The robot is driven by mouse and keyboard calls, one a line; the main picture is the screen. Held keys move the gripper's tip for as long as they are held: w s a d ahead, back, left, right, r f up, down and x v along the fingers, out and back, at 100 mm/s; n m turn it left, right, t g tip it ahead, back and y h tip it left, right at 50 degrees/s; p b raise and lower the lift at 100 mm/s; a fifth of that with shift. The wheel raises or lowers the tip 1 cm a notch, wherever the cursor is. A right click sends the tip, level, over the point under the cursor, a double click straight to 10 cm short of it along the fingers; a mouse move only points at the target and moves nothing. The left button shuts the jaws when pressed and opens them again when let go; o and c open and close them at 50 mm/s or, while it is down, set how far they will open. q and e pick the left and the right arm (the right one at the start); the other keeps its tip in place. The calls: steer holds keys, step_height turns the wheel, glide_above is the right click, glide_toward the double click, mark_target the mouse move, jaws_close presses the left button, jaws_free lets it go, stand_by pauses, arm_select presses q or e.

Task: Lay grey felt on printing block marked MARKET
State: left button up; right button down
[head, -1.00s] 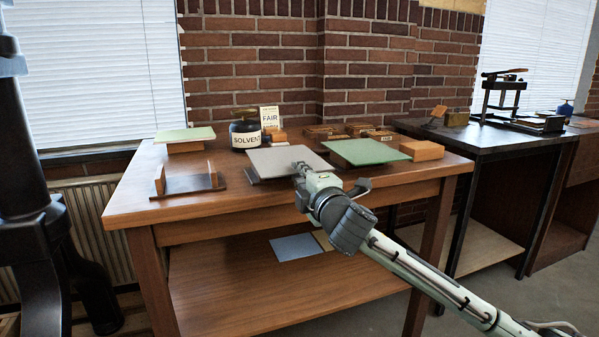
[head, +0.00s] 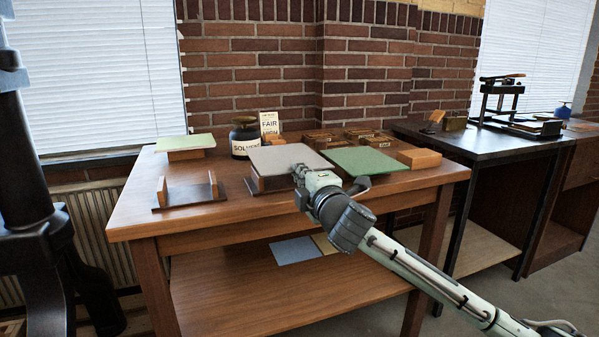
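The grey felt (head: 278,157) is a flat square sheet at the middle of the wooden table. It lies over a dark brown block or base (head: 264,187), whose front left side shows below it. I cannot read the word MARKET on any block. My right gripper (head: 299,173) is at the felt's front right edge, its arm reaching in from the lower right. Its fingertips are small and partly hidden by its own body, so I cannot tell whether they hold the felt. My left gripper is not in view.
A green sheet (head: 368,160) lies just right of the felt, near a wooden block (head: 419,158). A pale green sheet (head: 185,142) rests on a block at the back left. A wooden holder (head: 188,194) stands front left. A SOLVENT jar (head: 244,138) and FAIR card (head: 270,122) stand behind.

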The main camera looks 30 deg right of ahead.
steer(key=shift+f, duration=0.2)
steer(key=s+a+r+p, duration=0.1)
steer(key=s+r, duration=0.2)
steer(key=s, duration=0.3)
steer(key=shift+s+a+p, duration=0.4)
stand_by(0.5)
